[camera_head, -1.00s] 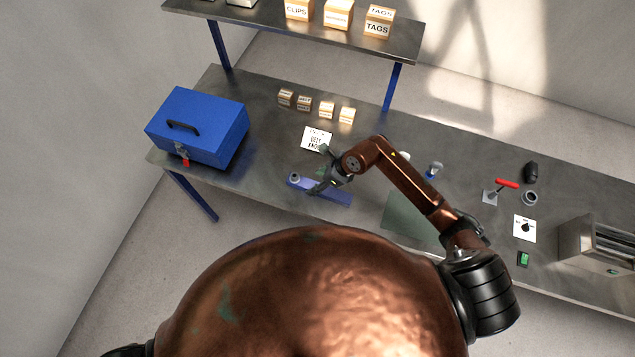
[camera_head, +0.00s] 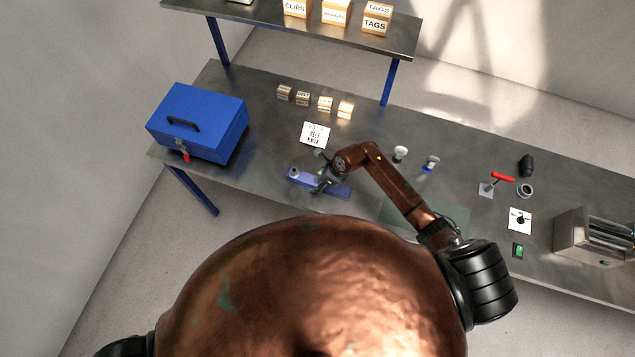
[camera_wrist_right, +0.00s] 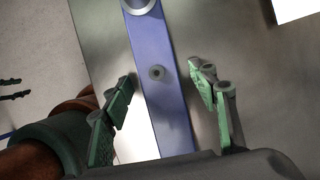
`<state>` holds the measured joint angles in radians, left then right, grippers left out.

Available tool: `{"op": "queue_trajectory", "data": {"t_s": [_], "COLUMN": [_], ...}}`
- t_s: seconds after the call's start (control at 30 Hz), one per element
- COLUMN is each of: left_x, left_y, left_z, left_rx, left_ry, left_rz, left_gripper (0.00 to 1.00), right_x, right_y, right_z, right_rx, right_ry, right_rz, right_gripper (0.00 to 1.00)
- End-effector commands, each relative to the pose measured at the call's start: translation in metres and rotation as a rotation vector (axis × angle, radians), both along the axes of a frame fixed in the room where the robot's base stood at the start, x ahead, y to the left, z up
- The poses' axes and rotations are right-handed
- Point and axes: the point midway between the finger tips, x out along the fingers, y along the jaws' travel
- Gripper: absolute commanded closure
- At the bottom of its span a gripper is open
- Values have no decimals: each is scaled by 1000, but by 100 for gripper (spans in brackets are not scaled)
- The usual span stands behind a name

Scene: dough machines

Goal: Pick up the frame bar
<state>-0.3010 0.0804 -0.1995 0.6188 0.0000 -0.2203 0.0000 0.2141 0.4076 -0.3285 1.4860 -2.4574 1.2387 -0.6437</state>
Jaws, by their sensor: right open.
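The frame bar is a flat blue-violet bar (camera_head: 338,190) lying on the metal table near its front edge, with a round grey ring at its left end. In the right wrist view the bar (camera_wrist_right: 166,100) runs between the fingers, with a small round boss at its middle. My right gripper (camera_head: 322,186) is over the bar. In the right wrist view its green-padded fingers (camera_wrist_right: 163,88) are open, one on each side of the bar, with a gap to both. Whether the fingertips reach down beside the bar is hard to tell. My left gripper is not in view.
A blue toolbox (camera_head: 205,118) stands at the table's left. A white sign (camera_head: 314,135) and several small labelled boxes (camera_head: 325,103) are behind the bar. A green mat (camera_head: 447,213), small knobs (camera_head: 400,153) and a red-handled lever (camera_head: 502,177) lie to the right.

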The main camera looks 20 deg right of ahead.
Motion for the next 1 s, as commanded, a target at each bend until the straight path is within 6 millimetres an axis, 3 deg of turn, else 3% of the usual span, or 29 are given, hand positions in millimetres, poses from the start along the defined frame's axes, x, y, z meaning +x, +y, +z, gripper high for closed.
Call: {"op": "queue_trajectory", "data": {"t_s": [0.07, 0.8, 1.0], "left_x": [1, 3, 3], "left_y": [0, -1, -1], "left_z": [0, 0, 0], "left_rx": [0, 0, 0], "left_ry": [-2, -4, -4], "left_rz": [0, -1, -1], "left_gripper": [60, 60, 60], "right_x": [0, 0, 1], "right_y": [0, 1, 1], "right_z": [0, 1, 1], "right_rx": [0, 1, 2], "right_ry": [0, -1, -2], "right_rz": [1, 1, 1], "right_gripper": [47, 98, 100]}}
